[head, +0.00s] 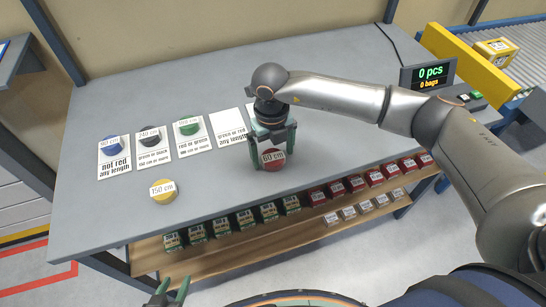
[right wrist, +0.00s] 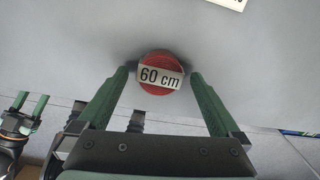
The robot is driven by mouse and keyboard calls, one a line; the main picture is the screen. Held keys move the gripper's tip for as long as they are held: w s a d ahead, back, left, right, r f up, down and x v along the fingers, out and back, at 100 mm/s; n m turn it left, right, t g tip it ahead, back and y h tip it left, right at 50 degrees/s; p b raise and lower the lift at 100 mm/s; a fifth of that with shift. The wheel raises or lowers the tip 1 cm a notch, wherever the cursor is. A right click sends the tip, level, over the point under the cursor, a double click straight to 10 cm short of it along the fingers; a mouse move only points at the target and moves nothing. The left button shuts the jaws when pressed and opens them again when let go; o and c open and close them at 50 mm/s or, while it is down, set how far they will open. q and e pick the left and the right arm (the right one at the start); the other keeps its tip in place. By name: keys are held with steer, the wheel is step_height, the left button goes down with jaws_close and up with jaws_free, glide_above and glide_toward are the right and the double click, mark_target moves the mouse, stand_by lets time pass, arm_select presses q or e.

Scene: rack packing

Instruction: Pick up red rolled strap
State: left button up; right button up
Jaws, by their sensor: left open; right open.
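The red rolled strap (head: 271,163) lies on the grey table with a "60 cm" label on it. In the right wrist view the red rolled strap (right wrist: 160,86) sits between the fingertips. My right gripper (head: 273,150) is open, pointing down with one finger on each side of the strap. In the right wrist view its fingertips (right wrist: 162,74) are close to the strap's sides; whether they touch cannot be told. My left gripper (head: 172,292) is open and empty at the bottom of the head view, in front of the shelf.
A yellow strap (head: 163,192) lies on the table (head: 110,225). Blue (head: 112,142), black (head: 149,137) and green (head: 188,126) straps sit on printed cards at the back. Several boxes line a lower wooden shelf (head: 260,240). A display (head: 428,75) stands at the right.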

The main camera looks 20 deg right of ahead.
steer(key=shift+f, duration=0.25)
steer(key=c, duration=1.4)
